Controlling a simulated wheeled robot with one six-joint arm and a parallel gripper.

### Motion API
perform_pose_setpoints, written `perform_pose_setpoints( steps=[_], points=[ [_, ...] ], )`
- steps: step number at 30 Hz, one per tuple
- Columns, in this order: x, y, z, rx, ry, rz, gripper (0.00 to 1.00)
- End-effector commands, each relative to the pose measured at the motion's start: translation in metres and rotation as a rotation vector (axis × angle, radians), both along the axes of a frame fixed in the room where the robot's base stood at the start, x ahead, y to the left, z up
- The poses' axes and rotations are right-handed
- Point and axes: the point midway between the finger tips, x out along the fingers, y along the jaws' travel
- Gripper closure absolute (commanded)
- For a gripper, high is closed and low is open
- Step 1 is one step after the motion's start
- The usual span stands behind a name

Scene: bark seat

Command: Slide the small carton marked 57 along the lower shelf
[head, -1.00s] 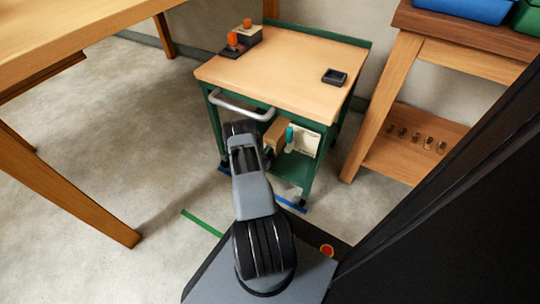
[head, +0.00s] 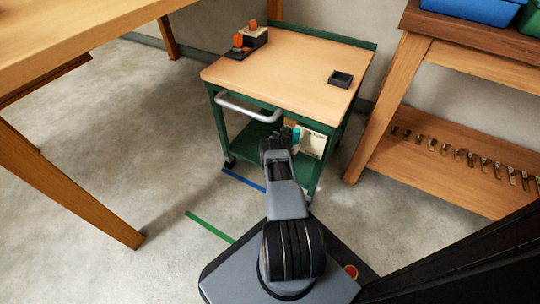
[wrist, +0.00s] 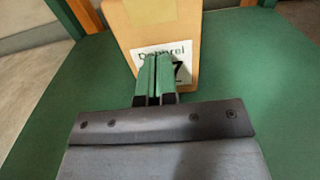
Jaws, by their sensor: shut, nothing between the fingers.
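The small carton (wrist: 186,28) shows in the wrist view as a tan upright face with a pale upper patch. Its white label (wrist: 183,54) carries partly covered print, with a 7 visible. My gripper (wrist: 157,60) is shut and empty, its green fingertips overlapping the lower label. Whether they touch the carton I cannot tell. The carton stands on the green lower shelf (wrist: 50,125).
The shelf's left part is bare. A wooden bench (head: 455,70) stands at right.

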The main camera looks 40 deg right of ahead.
Motion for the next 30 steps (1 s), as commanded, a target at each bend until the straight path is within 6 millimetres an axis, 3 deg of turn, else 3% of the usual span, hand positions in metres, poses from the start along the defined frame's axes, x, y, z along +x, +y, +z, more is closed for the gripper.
perform_pose_setpoints(
  steps=[16, 30],
  points=[
    [0.004, 0.010, 0.002, 0.000, 0.002, 0.014, 1.00],
    [-0.025, 0.092, 0.004, 0.001, 0.003, 0.009, 1.00]
  ],
)
